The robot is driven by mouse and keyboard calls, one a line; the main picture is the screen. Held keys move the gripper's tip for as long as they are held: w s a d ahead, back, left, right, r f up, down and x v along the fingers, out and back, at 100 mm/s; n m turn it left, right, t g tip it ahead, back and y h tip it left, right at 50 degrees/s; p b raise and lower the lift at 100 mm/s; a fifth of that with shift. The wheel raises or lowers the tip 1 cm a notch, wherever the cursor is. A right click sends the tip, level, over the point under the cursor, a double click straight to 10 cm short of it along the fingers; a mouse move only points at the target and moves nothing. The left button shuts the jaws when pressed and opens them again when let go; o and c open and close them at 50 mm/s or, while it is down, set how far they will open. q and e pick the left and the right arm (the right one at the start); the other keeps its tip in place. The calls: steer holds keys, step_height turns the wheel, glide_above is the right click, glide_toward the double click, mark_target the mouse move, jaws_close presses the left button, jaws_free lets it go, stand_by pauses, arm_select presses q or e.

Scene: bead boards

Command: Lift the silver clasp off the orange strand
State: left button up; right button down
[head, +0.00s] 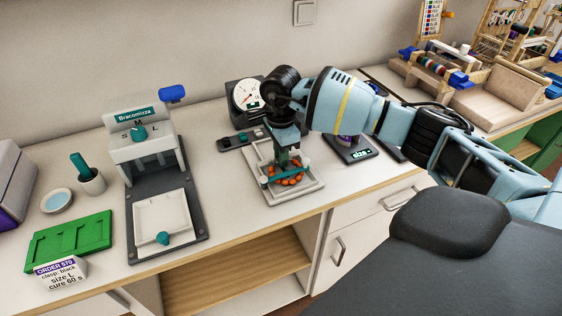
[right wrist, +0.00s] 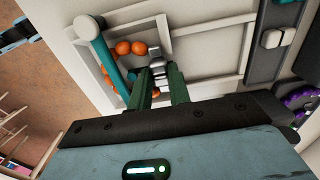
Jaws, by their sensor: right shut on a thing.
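The orange strand (head: 288,180) lies in a white tray (head: 268,195) in the middle of the counter. In the right wrist view its orange beads (right wrist: 123,48) sit beside my fingers, partly hidden by them and a teal bar. The silver clasp (right wrist: 156,65) shows as small shiny blocks at the strand's end, between the green fingertips. My right gripper (head: 283,160) reaches down over the tray; in the right wrist view (right wrist: 163,82) it is shut on the clasp. I cannot tell whether the clasp is clear of the strand. My left gripper is not in view.
The teal bar (right wrist: 112,60) crosses the tray close to my fingers. A dark strip (head: 240,140) with small pieces and a dial gauge (head: 247,93) stand behind. A press (head: 143,140) and green board (head: 70,240) are left.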

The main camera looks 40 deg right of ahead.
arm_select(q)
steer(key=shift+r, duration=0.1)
arm_select(e)
steer(key=shift+r, duration=0.25)
